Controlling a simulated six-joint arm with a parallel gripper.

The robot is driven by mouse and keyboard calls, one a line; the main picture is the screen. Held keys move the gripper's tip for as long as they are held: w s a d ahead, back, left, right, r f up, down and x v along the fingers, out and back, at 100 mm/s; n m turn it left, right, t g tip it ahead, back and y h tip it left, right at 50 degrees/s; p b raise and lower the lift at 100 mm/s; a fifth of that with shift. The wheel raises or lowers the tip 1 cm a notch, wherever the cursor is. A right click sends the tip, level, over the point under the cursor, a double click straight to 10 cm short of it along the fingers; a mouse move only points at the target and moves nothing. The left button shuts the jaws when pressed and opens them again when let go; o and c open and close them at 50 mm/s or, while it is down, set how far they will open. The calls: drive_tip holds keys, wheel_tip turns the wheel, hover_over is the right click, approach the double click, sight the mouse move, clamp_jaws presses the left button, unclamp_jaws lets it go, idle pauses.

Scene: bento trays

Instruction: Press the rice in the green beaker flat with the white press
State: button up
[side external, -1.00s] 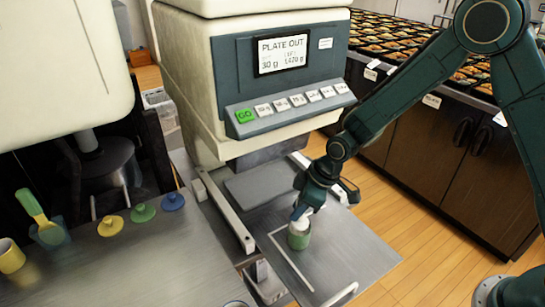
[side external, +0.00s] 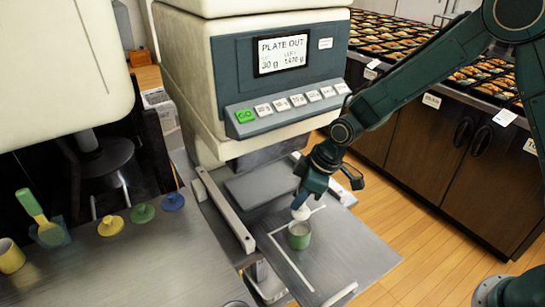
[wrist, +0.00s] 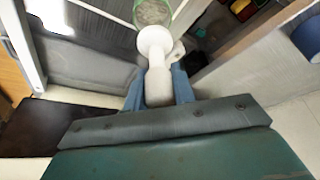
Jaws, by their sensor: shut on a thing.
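The green beaker (side external: 299,241) stands upright on the metal plate in front of the machine. Whitish rice shows inside it in the wrist view, where the beaker's green rim (wrist: 137,22) is partly cut off by the top edge. My gripper (side external: 303,196) is shut on the white press (side external: 302,212) and holds it by its handle. In the wrist view the press (wrist: 157,65) points toward the beaker, its round foot overlapping the near rim. In the side view the foot appears just above the beaker. The rice surface is too small to judge for flatness.
The machine's screen (side external: 282,54) reads PLATE OUT. The metal plate (side external: 345,255) has clear room around the beaker. Yellow, green and blue knob-like pieces (side external: 143,213) and a yellow cup (side external: 11,256) sit on the left counter. Filled trays (side external: 398,50) cover the back counter.

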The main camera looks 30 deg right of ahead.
drive_tip(key=shift+r, duration=0.15)
drive_tip(key=shift+r, duration=1.9)
drive_tip(key=shift+d, duration=0.1)
